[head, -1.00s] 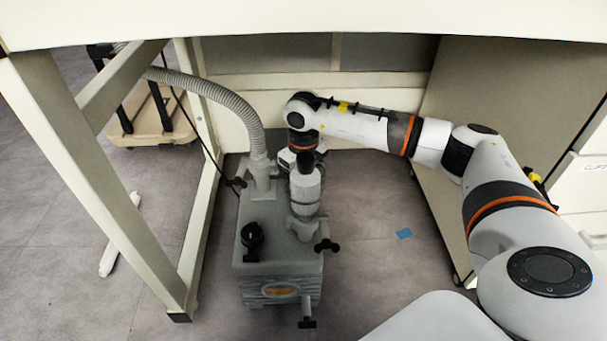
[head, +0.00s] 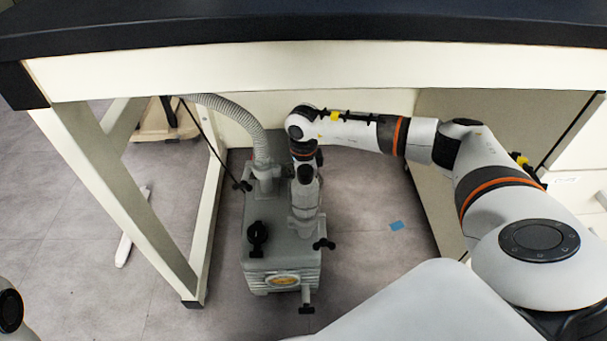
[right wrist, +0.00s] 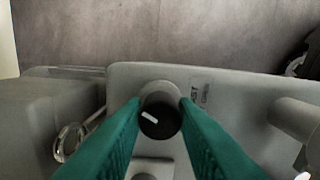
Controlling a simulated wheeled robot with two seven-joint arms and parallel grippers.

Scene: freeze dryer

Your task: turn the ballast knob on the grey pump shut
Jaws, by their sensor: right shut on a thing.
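The grey pump (head: 285,250) stands on the floor under the bench. In the right wrist view, the ballast knob (right wrist: 158,122) is a round black knob with a white pointer line, set on the pump's grey top (right wrist: 235,88). The pointer slants from upper left to lower right. My right gripper (right wrist: 160,112) has its green fingers on both sides of the knob and is shut on it. In the head view my right arm reaches down over the back of the pump, and its fingers and the knob cannot be made out. My left gripper is out of view.
A ribbed grey hose (head: 240,113) rises from the pump's back. The bench edge (head: 300,72) hangs above, with a cream bench leg (head: 125,205) to the left. Black fittings (head: 323,244) stick out from the pump.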

